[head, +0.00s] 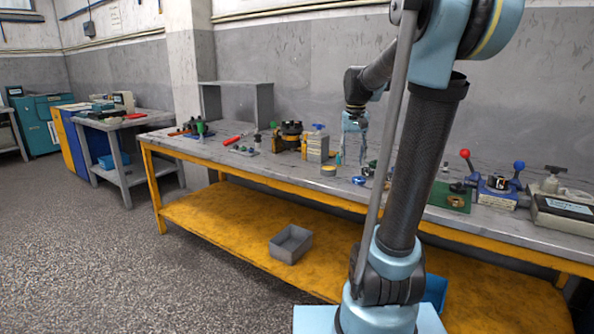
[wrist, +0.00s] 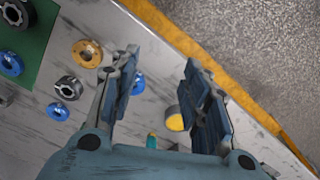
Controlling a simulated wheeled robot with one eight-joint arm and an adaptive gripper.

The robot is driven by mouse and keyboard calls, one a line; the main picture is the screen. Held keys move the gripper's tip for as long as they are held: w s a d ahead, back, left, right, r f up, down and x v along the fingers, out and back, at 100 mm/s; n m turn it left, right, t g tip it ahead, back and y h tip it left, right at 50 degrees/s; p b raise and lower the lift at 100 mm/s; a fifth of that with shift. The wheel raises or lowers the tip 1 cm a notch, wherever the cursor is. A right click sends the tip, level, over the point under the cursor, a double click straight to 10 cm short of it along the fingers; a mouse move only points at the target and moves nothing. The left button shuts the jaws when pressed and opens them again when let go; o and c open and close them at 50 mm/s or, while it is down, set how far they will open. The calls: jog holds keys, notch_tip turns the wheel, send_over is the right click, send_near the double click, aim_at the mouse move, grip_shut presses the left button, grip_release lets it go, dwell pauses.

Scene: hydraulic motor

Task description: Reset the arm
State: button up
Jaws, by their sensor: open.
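My gripper (head: 350,158) hangs from my arm over the grey workbench (head: 230,156) in the head view, fingers pointing down. In the wrist view my gripper (wrist: 162,66) has its two fingers wide apart, with nothing held between them. Bare bench top shows between the fingers. A blue part (wrist: 138,84) lies below, close beside the left finger. A yellow round part (wrist: 174,121) shows beside the right finger, partly covered by it. The fingers look clear of both, but their exact height above the bench cannot be told.
An orange ring (wrist: 87,53), a black ring (wrist: 68,88) and a green mat (wrist: 28,40) lie left in the wrist view. Red- and blue-knobbed fixtures (head: 497,186) stand on the right of the bench. A grey bin (head: 291,244) sits on the yellow shelf. Floor at left is clear.

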jog(key=s+f+n+t, duration=0.1)
jog(key=s+f, duration=0.8)
jog(key=s, duration=0.3)
jog(key=s+f, duration=0.9)
jog(key=s, duration=0.4)
jog(key=shift+s+n+t, duration=0.2)
jog(key=shift+n+t, duration=0.2)
